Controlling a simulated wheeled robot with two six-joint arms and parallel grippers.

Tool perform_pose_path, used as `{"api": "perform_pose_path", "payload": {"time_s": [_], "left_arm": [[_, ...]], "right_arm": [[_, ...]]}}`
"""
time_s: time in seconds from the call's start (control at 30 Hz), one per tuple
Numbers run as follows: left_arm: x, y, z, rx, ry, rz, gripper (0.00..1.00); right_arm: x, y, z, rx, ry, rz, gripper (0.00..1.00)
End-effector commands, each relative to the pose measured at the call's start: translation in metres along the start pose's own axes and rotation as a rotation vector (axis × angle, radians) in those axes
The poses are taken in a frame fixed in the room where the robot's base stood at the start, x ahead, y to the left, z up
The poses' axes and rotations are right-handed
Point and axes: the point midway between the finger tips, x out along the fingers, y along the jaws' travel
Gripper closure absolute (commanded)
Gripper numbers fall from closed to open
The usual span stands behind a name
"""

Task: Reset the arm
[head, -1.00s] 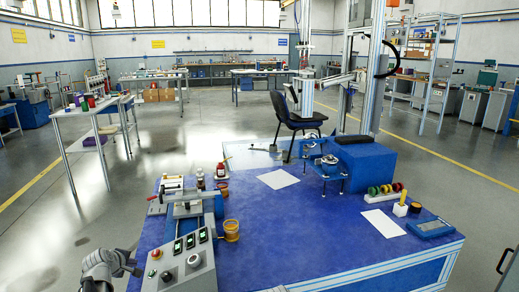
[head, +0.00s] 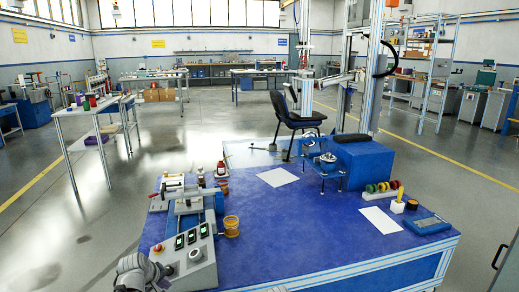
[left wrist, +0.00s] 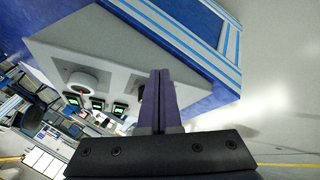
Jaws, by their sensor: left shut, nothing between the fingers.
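My left gripper (head: 162,276) is at the lower left of the head view, by the left front of the grey control box (head: 205,268). In the left wrist view its two dark fingers (left wrist: 161,95) lie together, shut and empty. The control box's panel (left wrist: 110,75), with a round knob and small lit displays, shows beyond the fingers. I cannot tell whether the fingers touch the box. My right gripper is in neither view.
The blue table top (head: 290,225) holds a blue block (head: 362,160), white paper sheets (head: 278,177), an orange cup (head: 232,227) and a blue tablet-like device (head: 428,224). Its middle is clear. An office chair (head: 298,122) stands behind. Open grey floor (head: 60,225) lies to the left.

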Motion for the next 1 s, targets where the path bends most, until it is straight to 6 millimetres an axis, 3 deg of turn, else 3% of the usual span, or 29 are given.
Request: {"api": "perform_pose_path", "payload": {"time_s": [0.03, 0.17, 0.3, 0.37, 0.5, 0.83, 1.0], "left_arm": [[-0.002, 0.003, 0.026, 0.078, -0.036, -0.024, 1.00], [-0.010, 0.002, 0.096, 0.340, -0.156, -0.109, 1.00], [-0.032, -0.013, 0.181, 0.702, -0.329, -0.223, 1.00], [-0.045, -0.024, 0.211, 0.852, -0.405, -0.270, 1.00], [-0.046, -0.004, 0.247, 0.971, -0.450, -0.294, 1.00], [-0.062, 0.013, 0.318, 1.185, -0.513, -0.345, 1.00], [-0.096, 0.029, 0.306, 1.182, -0.514, -0.348, 1.00]], "right_arm": [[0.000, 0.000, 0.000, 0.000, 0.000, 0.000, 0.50], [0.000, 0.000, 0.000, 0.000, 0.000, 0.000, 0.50], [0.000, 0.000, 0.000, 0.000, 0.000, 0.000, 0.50], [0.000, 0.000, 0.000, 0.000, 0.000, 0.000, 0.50], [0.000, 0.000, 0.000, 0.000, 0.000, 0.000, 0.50], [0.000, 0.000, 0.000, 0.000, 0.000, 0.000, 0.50], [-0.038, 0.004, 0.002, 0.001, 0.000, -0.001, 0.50]]}}
